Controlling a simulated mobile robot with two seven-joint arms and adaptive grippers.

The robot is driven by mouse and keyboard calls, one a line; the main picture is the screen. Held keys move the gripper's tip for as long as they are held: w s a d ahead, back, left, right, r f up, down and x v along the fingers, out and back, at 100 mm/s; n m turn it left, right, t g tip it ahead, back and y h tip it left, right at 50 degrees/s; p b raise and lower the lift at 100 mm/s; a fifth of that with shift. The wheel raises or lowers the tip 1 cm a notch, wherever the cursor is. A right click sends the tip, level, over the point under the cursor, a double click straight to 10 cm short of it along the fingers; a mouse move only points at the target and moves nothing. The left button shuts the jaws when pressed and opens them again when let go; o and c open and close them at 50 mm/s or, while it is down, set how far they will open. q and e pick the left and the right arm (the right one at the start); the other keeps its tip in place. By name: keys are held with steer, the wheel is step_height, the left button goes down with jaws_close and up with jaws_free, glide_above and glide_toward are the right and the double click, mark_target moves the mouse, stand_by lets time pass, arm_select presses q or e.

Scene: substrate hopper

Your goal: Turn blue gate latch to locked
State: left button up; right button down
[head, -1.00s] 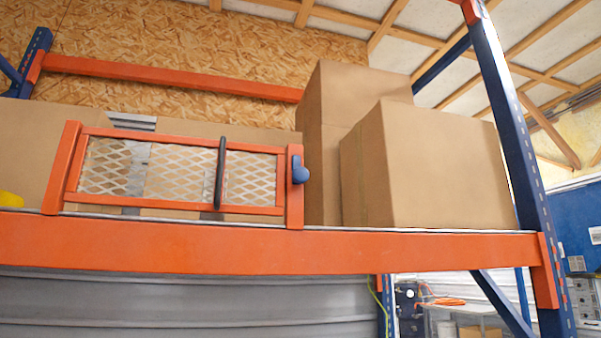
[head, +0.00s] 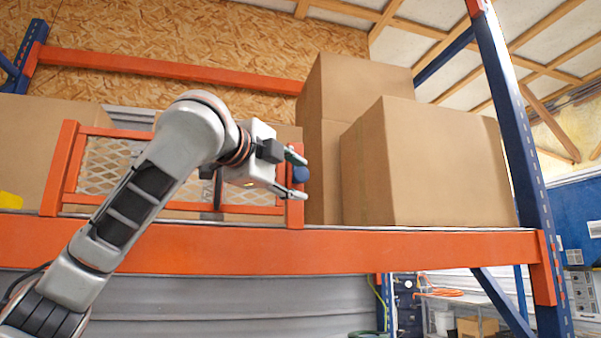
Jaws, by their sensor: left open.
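The blue latch (head: 301,174) sits on the right post of the orange mesh gate (head: 72,170) on the shelf. Its round knob shows at the post's right side; the rest of it is mostly hidden by my gripper. My left gripper (head: 299,174) is open, with one finger above and one below the knob. I cannot tell whether the fingers touch it. My left arm crosses in front of the gate and hides much of its mesh and black handle. My right gripper is not in view.
Cardboard boxes (head: 425,165) stand on the shelf to the right of the gate. An orange shelf beam (head: 400,253) runs below the gate. A blue rack upright (head: 515,150) stands at the right. A narrow gap lies between the latch and the boxes.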

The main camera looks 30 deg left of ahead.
mark_target(299, 173)
arm_select(q)
steer(key=shift+y, duration=0.3)
steer(key=w, duration=0.1)
steer(key=w+a+r+p, duration=0.2)
steer(key=w, duration=0.1)
steer(key=shift+r, duration=0.1)
steer(key=shift+w, duration=0.7)
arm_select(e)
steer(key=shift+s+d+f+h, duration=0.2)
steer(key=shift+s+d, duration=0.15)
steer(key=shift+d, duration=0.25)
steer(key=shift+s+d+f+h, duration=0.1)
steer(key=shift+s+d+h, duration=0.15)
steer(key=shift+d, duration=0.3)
arm_select(q)
steer(key=c, duration=1.1)
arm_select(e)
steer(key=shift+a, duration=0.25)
